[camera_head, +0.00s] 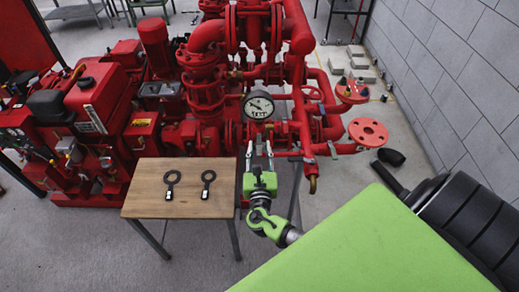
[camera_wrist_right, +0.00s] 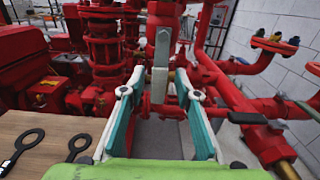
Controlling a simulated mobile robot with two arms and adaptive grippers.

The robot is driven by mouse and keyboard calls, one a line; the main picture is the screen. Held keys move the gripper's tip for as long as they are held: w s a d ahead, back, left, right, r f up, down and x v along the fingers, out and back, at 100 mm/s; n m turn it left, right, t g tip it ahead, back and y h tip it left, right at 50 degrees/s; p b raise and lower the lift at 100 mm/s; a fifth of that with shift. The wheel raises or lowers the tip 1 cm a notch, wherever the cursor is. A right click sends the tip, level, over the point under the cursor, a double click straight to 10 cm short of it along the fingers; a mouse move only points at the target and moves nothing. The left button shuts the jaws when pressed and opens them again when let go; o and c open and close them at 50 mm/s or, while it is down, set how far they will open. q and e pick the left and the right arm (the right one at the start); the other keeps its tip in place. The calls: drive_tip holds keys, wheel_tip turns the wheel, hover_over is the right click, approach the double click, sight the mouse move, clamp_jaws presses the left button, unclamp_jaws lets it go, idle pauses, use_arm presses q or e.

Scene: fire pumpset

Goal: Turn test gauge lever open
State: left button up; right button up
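The white round gauge (camera_head: 258,106) is on the red pipework in the head view. My right gripper (camera_head: 259,150) is below it, its two fingers spread and pointing at the pipes. In the right wrist view a grey upright bar (camera_wrist_right: 160,62), which looks like the lever, stands between and beyond the open fingers (camera_wrist_right: 161,95). I see no finger closed on it, and its exact distance from the fingertips is hard to tell. The gauge face cannot be made out in the wrist view. My left gripper is not in view.
A wooden table (camera_head: 145,205) with two dark ring-ended tools (camera_head: 172,184) stands left of my right gripper. Red pipes and a flanged outlet (camera_head: 368,131) are to the right, before a grey block wall (camera_head: 450,70). Red pump machinery (camera_head: 95,100) fills the left.

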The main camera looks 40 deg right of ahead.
drive_tip(key=v, duration=1.2)
